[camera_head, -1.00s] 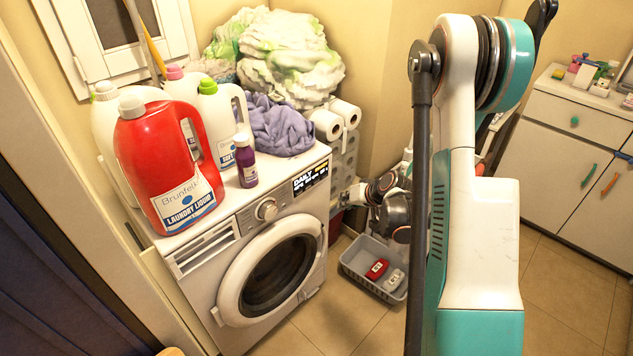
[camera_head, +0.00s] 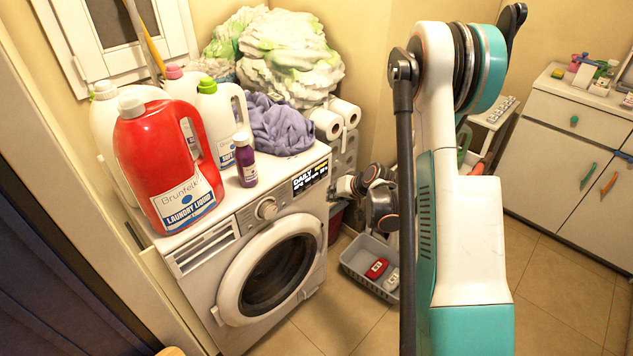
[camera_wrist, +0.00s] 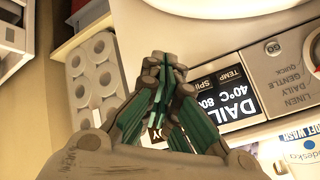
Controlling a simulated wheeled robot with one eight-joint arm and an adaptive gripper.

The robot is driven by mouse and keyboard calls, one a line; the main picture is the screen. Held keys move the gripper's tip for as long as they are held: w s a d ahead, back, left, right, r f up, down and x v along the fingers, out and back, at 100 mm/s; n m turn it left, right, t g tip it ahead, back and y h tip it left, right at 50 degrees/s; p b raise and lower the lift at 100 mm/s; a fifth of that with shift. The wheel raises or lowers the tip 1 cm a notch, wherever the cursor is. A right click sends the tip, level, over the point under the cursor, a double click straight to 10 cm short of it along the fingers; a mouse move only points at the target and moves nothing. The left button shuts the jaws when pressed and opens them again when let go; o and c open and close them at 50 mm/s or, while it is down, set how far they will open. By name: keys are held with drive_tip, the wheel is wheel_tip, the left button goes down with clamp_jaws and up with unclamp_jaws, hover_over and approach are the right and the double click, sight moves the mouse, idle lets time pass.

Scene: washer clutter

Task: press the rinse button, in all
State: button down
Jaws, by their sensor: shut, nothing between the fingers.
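The white washing machine (camera_head: 215,283) stands at the left, with a dial (camera_head: 267,208) and a dark display (camera_head: 310,179) on its front panel. In the wrist view the display (camera_wrist: 222,97) reads DAILY and 40°C, with TEMP and SPIN labels beside it and a GO button (camera_wrist: 273,48) farther right. I cannot make out a rinse label; my fingers cover part of the panel's end. My gripper (camera_wrist: 165,60) is shut and empty, its tips beside the display's end. In the head view my gripper (camera_head: 338,188) is just right of the display; I cannot tell whether it touches.
A red detergent jug (camera_head: 160,150), a purple bottle (camera_head: 245,162) and purple cloth (camera_head: 277,125) crowd the washer top. Toilet rolls (camera_head: 326,124) stand close behind my gripper. A grey basket (camera_head: 358,262) lies on the floor below. A white cabinet (camera_head: 545,155) stands at the right.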

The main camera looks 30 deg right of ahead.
drive_tip(key=shift+w+a, duration=0.3)
drive_tip(key=shift+w, duration=0.6)
drive_tip(key=shift+w+a, duration=0.3)
drive_tip(key=shift+w, duration=0.55)
drive_tip(key=shift+w+a, duration=0.15)
drive_tip(key=shift+w, duration=0.25)
drive_tip(key=shift+w+a, duration=0.1)
drive_tip(key=shift+w, duration=0.2)
idle(0.7)
drive_tip(key=shift+s, duration=0.1)
drive_tip(key=shift+s+d, duration=0.25)
drive_tip(key=shift+s, duration=0.4)
drive_tip(key=s, duration=0.1)
drive_tip(key=s+d, duration=0.1)
drive_tip(key=s, duration=0.2)
drive_tip(key=shift+s+d, duration=0.35)
idle(0.4)
